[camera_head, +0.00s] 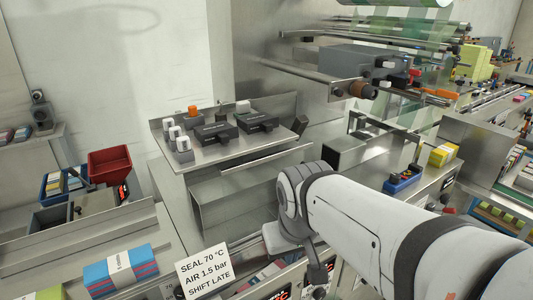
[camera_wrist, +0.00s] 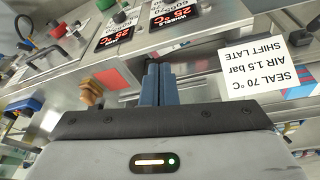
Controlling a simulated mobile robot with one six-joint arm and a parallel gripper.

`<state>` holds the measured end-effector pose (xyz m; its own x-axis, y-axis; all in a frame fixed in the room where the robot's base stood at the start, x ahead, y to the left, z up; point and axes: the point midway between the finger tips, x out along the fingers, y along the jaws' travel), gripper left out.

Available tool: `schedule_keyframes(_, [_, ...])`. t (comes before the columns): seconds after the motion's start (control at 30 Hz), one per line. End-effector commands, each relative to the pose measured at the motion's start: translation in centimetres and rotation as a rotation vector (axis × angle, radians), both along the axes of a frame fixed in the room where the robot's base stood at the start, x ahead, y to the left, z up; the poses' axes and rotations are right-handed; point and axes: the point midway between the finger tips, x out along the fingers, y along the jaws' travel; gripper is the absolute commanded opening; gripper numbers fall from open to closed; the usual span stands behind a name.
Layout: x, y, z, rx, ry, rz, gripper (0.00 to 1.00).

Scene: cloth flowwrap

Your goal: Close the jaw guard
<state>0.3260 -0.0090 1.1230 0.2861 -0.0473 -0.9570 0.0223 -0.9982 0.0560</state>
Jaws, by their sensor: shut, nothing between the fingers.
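My gripper (camera_wrist: 160,72) shows in the wrist view with its two blue-grey fingers together and nothing between them. It is pointed at the metal front of a machine, close to a control panel (camera_wrist: 140,32). In the head view my arm reaches in from the lower right, and the fingers cannot be made out there. I cannot pick out the jaw guard with certainty. A greenish see-through sheet (camera_head: 395,108) hangs at the machine's upper right in the head view. An open-fronted steel housing (camera_head: 235,200) stands left of my wrist.
A white sign (camera_head: 205,272) reading SEAL 70 °C stands at the front; it also shows in the wrist view (camera_wrist: 266,66). A steel shelf (camera_head: 188,158) carries dark blocks and small knobs. A red bin (camera_head: 110,164) and a blue-red stack (camera_head: 120,272) are at left.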

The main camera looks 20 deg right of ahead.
Motion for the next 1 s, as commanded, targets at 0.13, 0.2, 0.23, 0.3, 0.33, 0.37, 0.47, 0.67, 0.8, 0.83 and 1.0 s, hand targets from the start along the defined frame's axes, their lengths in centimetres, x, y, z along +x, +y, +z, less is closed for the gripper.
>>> schedule_keyframes(0.13, [6.4, -1.2, 5.8, -0.121, -0.063, 0.063, 0.00])
schedule_keyframes(0.2, [9.3, -1.7, 8.4, -0.183, -0.093, 0.091, 0.00])
schedule_keyframes(0.23, [10.4, -1.9, 9.4, -0.208, -0.106, 0.101, 0.00])
schedule_keyframes(0.3, [12.7, -2.3, 11.6, -0.259, -0.131, 0.118, 0.00])
schedule_keyframes(0.33, [13.5, -2.4, 12.3, -0.276, -0.141, 0.123, 0.00])
schedule_keyframes(0.37, [14.2, -2.5, 13.0, -0.293, -0.149, 0.128, 0.00])
schedule_keyframes(0.47, [15.7, -2.8, 14.4, -0.329, -0.167, 0.137, 0.00])
schedule_keyframes(0.67, [17.0, -3.5, 13.4, -0.342, -0.169, 0.139, 0.00])
schedule_keyframes(0.8, [18.2, -4.3, 11.0, -0.341, -0.167, 0.139, 0.00])
schedule_keyframes(0.83, [18.5, -4.5, 10.5, -0.340, -0.166, 0.138, 0.00])
schedule_keyframes(1.0, [20.3, -5.6, 7.4, -0.340, -0.167, 0.140, 0.00])
